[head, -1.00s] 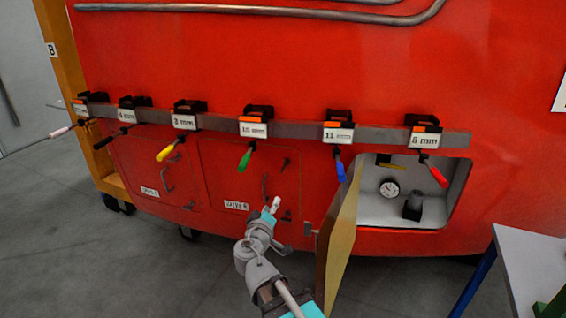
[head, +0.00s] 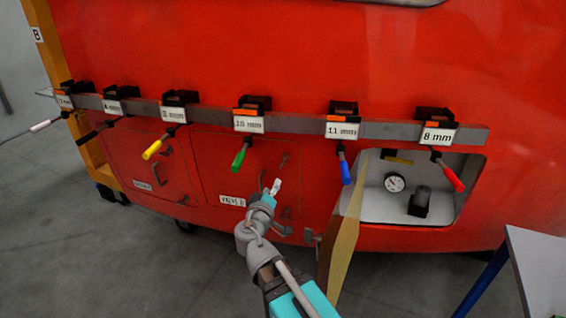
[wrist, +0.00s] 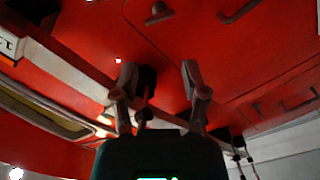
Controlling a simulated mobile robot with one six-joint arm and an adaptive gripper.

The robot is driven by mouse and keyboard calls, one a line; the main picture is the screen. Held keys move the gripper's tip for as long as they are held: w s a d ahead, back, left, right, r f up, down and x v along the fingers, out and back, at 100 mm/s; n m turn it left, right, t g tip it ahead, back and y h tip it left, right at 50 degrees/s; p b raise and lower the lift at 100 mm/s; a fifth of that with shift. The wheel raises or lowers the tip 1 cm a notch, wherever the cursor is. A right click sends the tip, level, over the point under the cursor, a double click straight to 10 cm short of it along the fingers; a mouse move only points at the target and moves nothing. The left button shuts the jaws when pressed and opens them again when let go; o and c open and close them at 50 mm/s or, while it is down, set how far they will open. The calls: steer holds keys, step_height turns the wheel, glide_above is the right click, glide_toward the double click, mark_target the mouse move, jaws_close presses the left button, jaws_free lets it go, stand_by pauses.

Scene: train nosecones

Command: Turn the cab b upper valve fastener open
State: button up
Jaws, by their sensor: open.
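The closed valve panel (head: 225,175) is a red square door on the red nosecone, with a white label at its lower left that seems to read VALVE. A small dark fastener (head: 283,160) shows at its upper right, and another dark fastener (head: 287,212) at its lower right. I cannot tell how either is turned. My gripper (head: 275,186) is in front of the panel's right side, below the upper fastener. In the wrist view my gripper (wrist: 160,80) has its two fingers apart with nothing held. A dark knob (wrist: 158,12) is on the red surface beyond the fingers.
A grey rail (head: 295,123) with several labelled tools crosses above the panel; their coloured handles hang down. An open hatch door (head: 345,235) juts out right of my arm, beside a recess with a gauge (head: 395,183). A table (head: 540,255) stands at right.

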mark_target(282, 164)
steer(key=o, duration=0.5)
steer(key=shift+o, duration=0.2)
steer(key=shift+w+d, duration=0.35)
steer(key=shift+w, duration=1.95)
steer(key=shift+w+d, duration=0.4)
steer(key=shift+w, duration=1.85)
steer(key=shift+w+d, duration=0.35)
steer(key=shift+w, duration=1.95)
steer(key=c, duration=1.1)
